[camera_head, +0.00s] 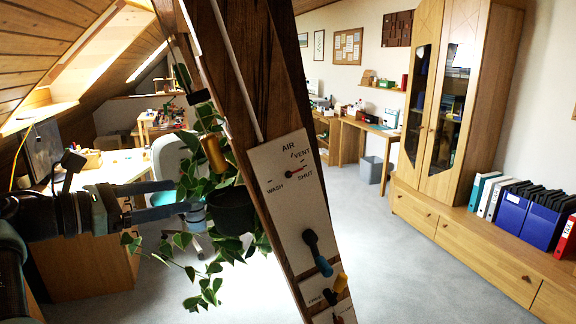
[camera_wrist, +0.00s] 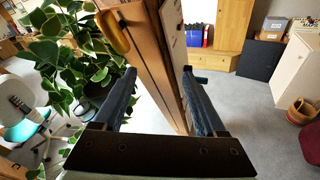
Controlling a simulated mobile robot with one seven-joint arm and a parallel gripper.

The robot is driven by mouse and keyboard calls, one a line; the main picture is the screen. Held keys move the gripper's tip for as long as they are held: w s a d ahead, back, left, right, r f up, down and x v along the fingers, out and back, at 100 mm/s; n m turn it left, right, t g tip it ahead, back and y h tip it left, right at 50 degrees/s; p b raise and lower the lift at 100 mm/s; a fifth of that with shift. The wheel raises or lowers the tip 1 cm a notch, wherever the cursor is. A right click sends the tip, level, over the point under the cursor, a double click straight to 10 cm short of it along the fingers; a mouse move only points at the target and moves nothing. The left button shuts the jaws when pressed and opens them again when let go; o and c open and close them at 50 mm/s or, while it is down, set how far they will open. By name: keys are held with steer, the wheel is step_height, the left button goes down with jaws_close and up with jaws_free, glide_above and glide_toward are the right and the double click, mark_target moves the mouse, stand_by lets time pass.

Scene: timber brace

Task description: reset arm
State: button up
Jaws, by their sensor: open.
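My gripper (camera_head: 184,197) is at the left in the head view, its two fingers apart and pointing right toward the timber brace (camera_head: 262,105). Nothing is seen held. In the wrist view my gripper (camera_wrist: 160,82) frames the brace (camera_wrist: 150,50) between its fingers; I cannot tell the depth gap. The brace slants down to the right and carries a white panel (camera_head: 290,195) marked AIR, VENT, SHUT and WASH. Its red pointer points right.
A leafy plant in a dark pot (camera_head: 231,210) hangs just beyond my fingers, near a yellow handle (camera_head: 213,154) on the brace's left side. A desk (camera_head: 105,172) and chair stand at left. A wooden cabinet (camera_head: 440,120) with binders stands right. Grey floor (camera_head: 385,255) is clear between.

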steer(key=w+d+r+m+t+y, duration=0.2)
steer(key=w+r+m+t+y, duration=0.25)
steer(key=m+y, duration=0.5)
steer(key=s+d+r+m+t+y, duration=0.3)
steer(key=s+d+r+m+t, duration=0.15)
steer(key=s+d+r, duration=0.2)
steer(key=s+d+r+m+t, duration=0.3)
steer(key=s+d+r+m, duration=0.2)
steer(key=s, duration=0.6)
steer(key=s+d+r+m+t, duration=0.4)
steer(key=s+d+r, duration=0.3)
steer(key=s, duration=0.4)
steer(key=shift+s+d+r+m+h, duration=0.15)
steer(key=shift+s+r+m+h, duration=0.1)
steer(key=shift+r+m+h, duration=0.35)
